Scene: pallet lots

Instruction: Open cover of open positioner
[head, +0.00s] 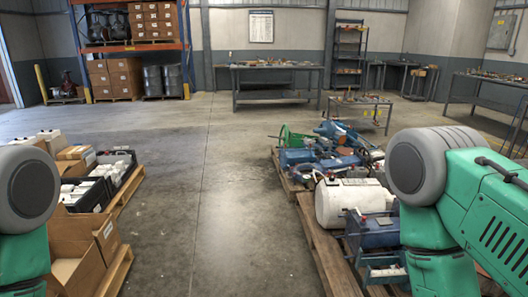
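Neither gripper is in view. Only thick green and grey links of my two arms show, at the left and right edges. I cannot pick out the positioner or its cover for certain. A blue box-shaped unit (376,235) stands on the right pallet (330,258), partly hidden by my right arm. A white cylindrical tank (350,200) lies just behind it. Blue machinery (340,135) and a green wheel-like part (292,138) lie farther back on the pallets.
Pallets at left (118,272) hold cardboard boxes (72,250) and black crates (118,170). A clear concrete aisle (215,210) runs between the lots. At the back stand a workbench (278,70), an orange-beamed rack (130,47) and a dark shelf (348,50). A low table (360,102) stands behind the right lot.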

